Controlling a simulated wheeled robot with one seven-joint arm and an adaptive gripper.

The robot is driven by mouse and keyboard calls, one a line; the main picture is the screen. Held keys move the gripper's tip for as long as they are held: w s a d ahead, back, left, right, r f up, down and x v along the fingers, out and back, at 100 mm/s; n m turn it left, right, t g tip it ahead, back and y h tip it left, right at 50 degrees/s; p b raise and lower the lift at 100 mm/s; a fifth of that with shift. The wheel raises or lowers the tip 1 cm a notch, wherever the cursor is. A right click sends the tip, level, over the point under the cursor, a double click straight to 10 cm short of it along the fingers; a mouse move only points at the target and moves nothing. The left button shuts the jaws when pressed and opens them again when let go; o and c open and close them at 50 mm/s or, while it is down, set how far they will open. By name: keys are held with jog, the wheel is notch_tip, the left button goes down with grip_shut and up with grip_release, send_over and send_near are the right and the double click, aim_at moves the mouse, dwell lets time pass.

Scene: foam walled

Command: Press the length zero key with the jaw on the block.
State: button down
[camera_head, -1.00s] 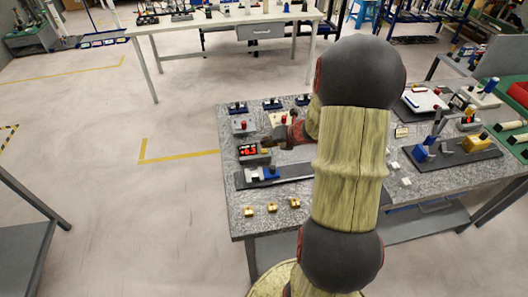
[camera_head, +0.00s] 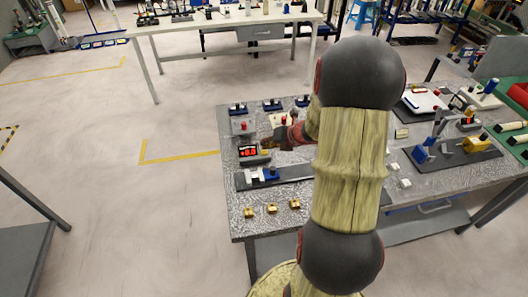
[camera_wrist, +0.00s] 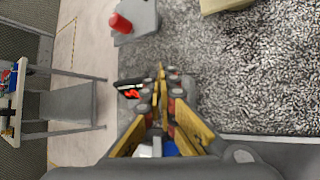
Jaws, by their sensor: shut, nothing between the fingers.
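The length readout (camera_head: 249,151) is a small dark box with red digits on the near-left of the speckled bench. It also shows in the wrist view (camera_wrist: 131,91). The digits look like zeros, though small. A yellowish patch (camera_head: 265,153) shows at its right end; I cannot make out the zero key itself. My gripper (camera_wrist: 162,72) is shut and empty, its tips right beside the readout; contact cannot be told. In front lies a dark rail (camera_head: 300,172) with a white block (camera_head: 253,174) and a blue jaw (camera_head: 271,173), seemingly touching. My fingers partly hide both in the wrist view.
Brass blocks (camera_head: 272,209) lie along the bench's near edge. A grey box with a red button (camera_head: 243,126) stands behind the readout. Blue-based fixtures (camera_head: 272,105) line the back edge. My arm hides the bench middle.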

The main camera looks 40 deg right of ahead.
aim_at(266, 151)
jog(key=shift+f, duration=0.1)
jog(key=shift+f, duration=0.3)
jog(key=shift+f+b, duration=0.45)
jog(key=shift+f, duration=0.05)
dwell(0.8)
jog(key=shift+r, duration=0.1)
jog(key=shift+r+p, duration=0.8)
jog(key=shift+p, duration=0.15)
jog(key=shift+r, duration=0.1)
notch_tip(266, 151, up, 5)
jog(key=p, duration=0.5)
